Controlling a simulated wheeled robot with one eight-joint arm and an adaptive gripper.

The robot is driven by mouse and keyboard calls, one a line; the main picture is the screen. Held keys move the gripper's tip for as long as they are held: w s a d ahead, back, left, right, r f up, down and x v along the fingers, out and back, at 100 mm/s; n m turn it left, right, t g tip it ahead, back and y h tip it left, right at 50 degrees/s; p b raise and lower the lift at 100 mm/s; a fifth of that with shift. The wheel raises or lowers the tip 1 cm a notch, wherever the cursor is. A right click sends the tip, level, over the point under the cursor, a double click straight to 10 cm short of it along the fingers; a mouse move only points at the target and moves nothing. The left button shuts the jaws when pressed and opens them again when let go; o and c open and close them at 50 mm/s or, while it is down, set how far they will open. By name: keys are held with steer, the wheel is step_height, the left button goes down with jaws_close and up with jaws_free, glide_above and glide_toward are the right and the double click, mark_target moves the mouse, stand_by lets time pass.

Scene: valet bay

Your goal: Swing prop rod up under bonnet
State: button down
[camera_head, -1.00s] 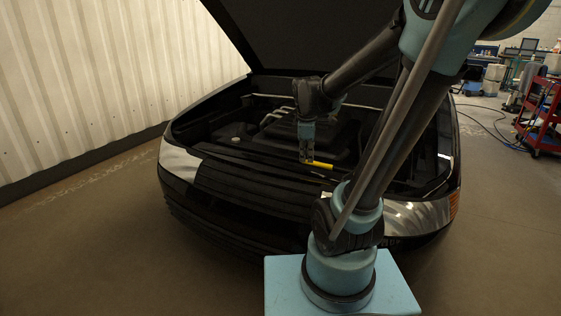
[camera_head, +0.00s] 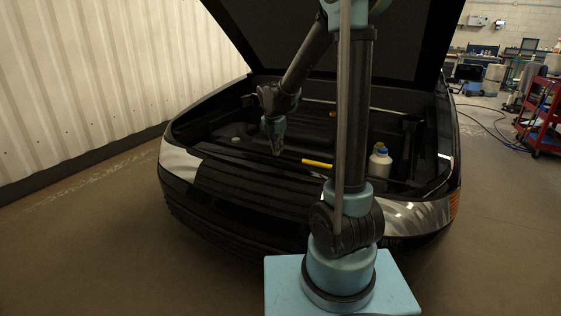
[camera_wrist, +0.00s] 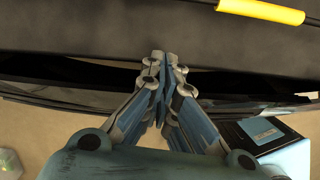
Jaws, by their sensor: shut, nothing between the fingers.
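The prop rod's yellow grip (camera_head: 318,164) lies low across the front of the engine bay, right of my gripper in the head view. In the wrist view the yellow grip (camera_wrist: 262,11) is at the top right, with a thin rod running from its left end. My gripper (camera_head: 277,148) is shut and empty, pointing down above the front edge of the bay. Its closed fingertips (camera_wrist: 160,57) show in the wrist view, apart from the grip. The bonnet (camera_head: 330,35) is raised, its dark underside above the bay. The rest of the rod is hard to make out.
A bottle with a blue cap (camera_head: 379,162) stands in the right of the engine bay. The black car's front edge (camera_head: 260,185) lies below my gripper. A red cart (camera_head: 543,115) stands far right, and a pale corrugated wall (camera_head: 85,75) is at left.

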steer(key=shift+w+a+f+n, duration=0.55)
steer(key=shift+w+a+n, duration=0.15)
steer(key=shift+w, duration=0.05)
steer(key=x, duration=1)
steer(key=shift+d, duration=0.1)
steer(key=shift+w+d+r, duration=0.4)
steer(key=shift+w+r, duration=0.2)
steer(key=shift+w, duration=0.15)
steer(key=shift+w+d+r, duration=0.4)
steer(key=shift+w+r, duration=0.15)
steer(key=shift+w, duration=0.2)
